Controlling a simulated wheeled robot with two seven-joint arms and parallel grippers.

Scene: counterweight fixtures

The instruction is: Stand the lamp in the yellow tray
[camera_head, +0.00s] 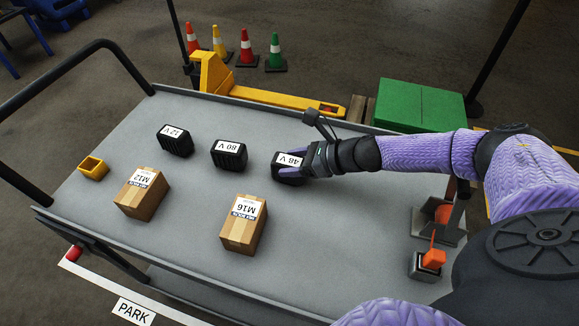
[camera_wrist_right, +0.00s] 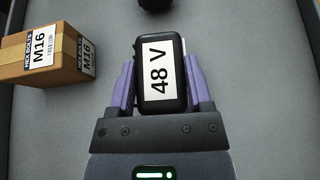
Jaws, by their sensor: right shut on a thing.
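My right gripper (camera_head: 294,165) is shut on a black block labelled 48 V (camera_head: 284,160), at the right of the grey table top. In the right wrist view the 48 V block (camera_wrist_right: 174,52) sits between the two purple fingers of the gripper (camera_wrist_right: 161,80). I cannot tell whether the block touches the table. A small open yellow tray (camera_head: 93,169) stands at the far left of the table and looks empty. I see nothing that is clearly a lamp. My left gripper is not in view.
Two more black blocks, labelled 12 V (camera_head: 175,141) and 80 V (camera_head: 229,155), stand left of the gripper. Cardboard boxes labelled M12 (camera_head: 141,195) and M16 (camera_head: 242,226) stand nearer. An orange-topped grey device (camera_head: 427,264) is at the right edge.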

